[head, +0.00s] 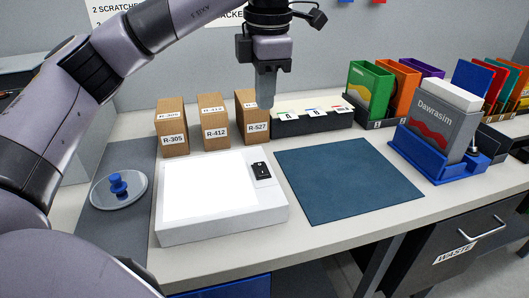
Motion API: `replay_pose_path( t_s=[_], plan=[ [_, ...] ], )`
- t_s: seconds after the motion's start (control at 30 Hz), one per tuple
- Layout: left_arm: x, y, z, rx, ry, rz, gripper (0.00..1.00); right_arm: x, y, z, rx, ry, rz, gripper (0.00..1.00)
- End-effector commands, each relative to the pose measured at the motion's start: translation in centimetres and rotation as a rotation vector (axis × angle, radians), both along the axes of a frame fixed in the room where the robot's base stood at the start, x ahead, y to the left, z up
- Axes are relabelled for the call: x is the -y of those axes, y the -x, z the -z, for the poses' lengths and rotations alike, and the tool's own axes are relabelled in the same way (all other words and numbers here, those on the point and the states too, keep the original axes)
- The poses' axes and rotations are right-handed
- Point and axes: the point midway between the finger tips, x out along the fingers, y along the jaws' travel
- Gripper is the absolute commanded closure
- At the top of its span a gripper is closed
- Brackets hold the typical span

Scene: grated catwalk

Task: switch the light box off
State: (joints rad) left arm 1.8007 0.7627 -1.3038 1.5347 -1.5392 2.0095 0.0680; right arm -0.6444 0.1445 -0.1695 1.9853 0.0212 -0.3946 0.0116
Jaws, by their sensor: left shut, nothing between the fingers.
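The light box (210,200) is a white, shallow box on the bench, left of the middle. Its top panel is bright white and looks lit. A black rocker switch (261,171) sits at the right end of its top face. My left gripper (266,104) points down above and behind the switch, with its fingers together and empty. It is apart from the light box. In the picture its tip overlaps the edge of the cardboard box marked R-527. My right gripper does not show.
Cardboard boxes (172,128) stand behind the light box, beside a black tray of tabbed cards (312,123). A dark blue mat (348,180) lies flat to the right. A blue holder (436,160) with a grey Dawrasim box stands further right. A round disc with a blue knob (118,189) lies left.

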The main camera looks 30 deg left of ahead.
Motion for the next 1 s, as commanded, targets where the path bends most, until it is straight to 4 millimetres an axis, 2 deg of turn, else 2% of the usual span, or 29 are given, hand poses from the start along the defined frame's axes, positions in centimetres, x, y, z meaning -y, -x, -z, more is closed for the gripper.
replay_pose_path(
  t_s=[0.3,0.47,1.0],
  plan=[
    [-0.1,0.0,0.0,0.0,-0.001,-0.001,1.0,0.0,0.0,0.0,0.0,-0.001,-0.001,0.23],
    [-0.2,-0.1,1.2,-0.004,-0.001,-0.001,1.0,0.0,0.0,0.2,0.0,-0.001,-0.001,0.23],
    [-1.1,-0.8,11.4,-0.004,-0.002,-0.001,1.0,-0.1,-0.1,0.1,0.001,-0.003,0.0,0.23]
  ],
)
